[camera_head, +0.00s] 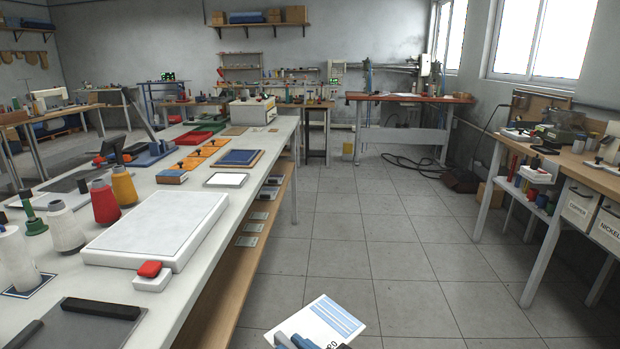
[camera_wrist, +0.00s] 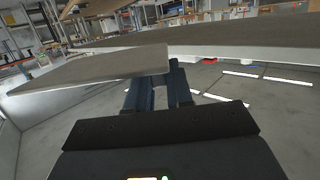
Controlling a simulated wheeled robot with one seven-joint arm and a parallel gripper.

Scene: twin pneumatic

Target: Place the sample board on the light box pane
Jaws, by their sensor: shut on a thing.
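The sample board (camera_head: 328,322) is a white sheet-like board with blue stripes, at the bottom centre of the head view, over the floor right of the long bench. My gripper (camera_head: 290,343) is shut on its near edge, partly cut off by the frame. In the wrist view the board (camera_wrist: 90,72) shows as a grey-brown slab reaching left from the dark fingers of my gripper (camera_wrist: 160,78). The light box (camera_head: 120,250) is a flat white box on the long bench with a pale pane (camera_head: 160,222) on top. The pane is bare. The board is apart from it, to its lower right.
A red switch block (camera_head: 150,271) sits at the light box's front corner. Thread cones (camera_head: 104,202) stand behind its left side. A dark plate with a black bar (camera_head: 100,309) lies nearer. A small white framed panel (camera_head: 226,180) lies beyond. The floor aisle (camera_head: 350,230) is clear.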

